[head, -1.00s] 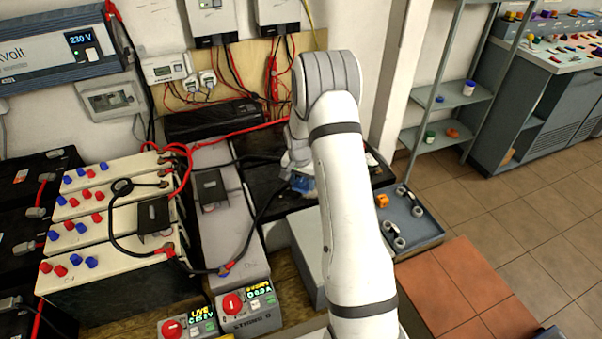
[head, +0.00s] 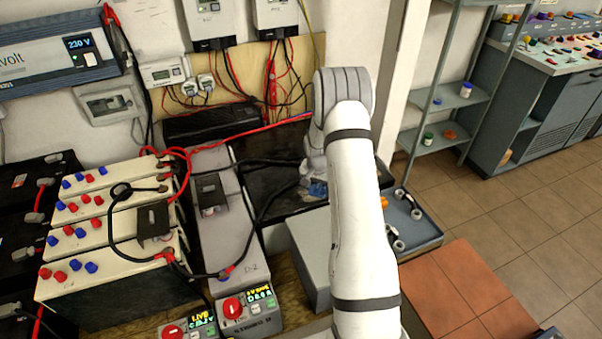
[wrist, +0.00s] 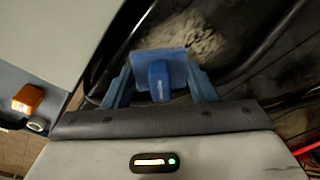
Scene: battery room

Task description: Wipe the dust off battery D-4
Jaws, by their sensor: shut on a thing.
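My gripper (wrist: 158,88) is shut on a blue wiping pad (wrist: 158,66) with a raised grip, seen in the wrist view. In the head view the blue pad (head: 317,189) shows small below my wrist, over a black battery top (head: 265,180). No D-4 label is readable on this black battery. A pale grey dust patch (wrist: 195,35) lies on the dark surface just beyond the pad in the wrist view. Whether the pad touches the surface, I cannot tell. My arm hides the right part of the black top in the head view.
Black cables (head: 268,200) cross near the black top. A grey battery (head: 225,235) and cream batteries (head: 110,225) with red and blue caps stand left. A grey box (head: 312,255) is in front. A tray (head: 415,232) with metal rings and an orange item stands right.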

